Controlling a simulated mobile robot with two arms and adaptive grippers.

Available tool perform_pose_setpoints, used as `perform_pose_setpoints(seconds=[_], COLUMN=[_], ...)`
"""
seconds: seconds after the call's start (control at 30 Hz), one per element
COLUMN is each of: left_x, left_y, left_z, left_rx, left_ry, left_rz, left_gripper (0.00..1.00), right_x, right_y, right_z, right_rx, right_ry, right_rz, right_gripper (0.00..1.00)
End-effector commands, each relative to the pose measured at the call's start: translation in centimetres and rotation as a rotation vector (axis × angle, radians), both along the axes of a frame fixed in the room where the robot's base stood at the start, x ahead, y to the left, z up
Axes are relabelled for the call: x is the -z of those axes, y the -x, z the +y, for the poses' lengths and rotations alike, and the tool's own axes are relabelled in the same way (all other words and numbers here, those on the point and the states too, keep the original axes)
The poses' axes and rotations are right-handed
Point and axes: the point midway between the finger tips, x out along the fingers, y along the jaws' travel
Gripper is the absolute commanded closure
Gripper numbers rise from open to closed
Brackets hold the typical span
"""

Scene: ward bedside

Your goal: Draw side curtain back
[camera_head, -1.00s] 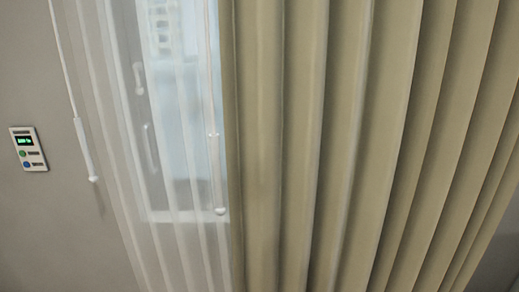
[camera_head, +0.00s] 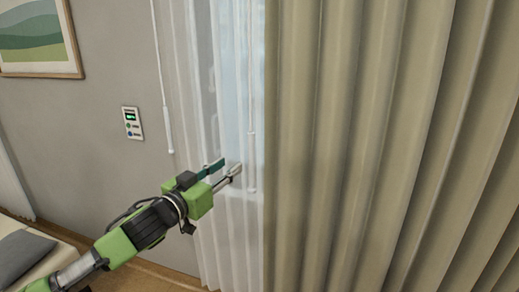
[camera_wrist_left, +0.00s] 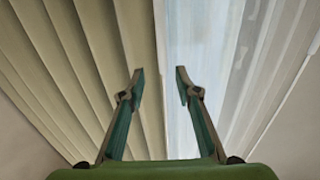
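A beige pleated curtain (camera_head: 345,140) fills the right half of the head view, its straight left edge beside a white sheer curtain (camera_head: 182,70). The beige curtain also fills the left of the wrist view (camera_wrist_left: 80,70). My left gripper (camera_head: 229,167) is in front of the sheer, a little left of the beige edge. In the left wrist view, its two fingers (camera_wrist_left: 160,74) are apart, with the beige edge showing between them and nothing held. Whether the fingers touch cloth I cannot tell. A white wand (camera_head: 251,90) hangs close to the beige edge. My right gripper is out of view.
A second white wand (camera_head: 163,85) hangs at the sheer's left side. A bed with a grey pillow (camera_head: 22,255) is at lower left. Bright window glass shows behind the sheer.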

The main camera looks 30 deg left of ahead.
Motion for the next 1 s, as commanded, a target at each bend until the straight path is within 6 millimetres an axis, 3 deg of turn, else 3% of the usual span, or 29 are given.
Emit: perform_pose_setpoints(seconds=[0.33,1.0], left_x=[-0.3,-0.2], left_y=[-3.7,-12.0], left_z=[0.3,0.7], left_rx=[-0.003,-0.004], left_ry=[0.001,0.000], left_rz=[-0.002,0.000], left_gripper=[0.69,0.69], right_x=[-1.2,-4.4], right_y=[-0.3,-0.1], right_z=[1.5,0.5], right_rx=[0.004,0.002], right_ry=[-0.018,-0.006], right_rz=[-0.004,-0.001], right_gripper=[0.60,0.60])
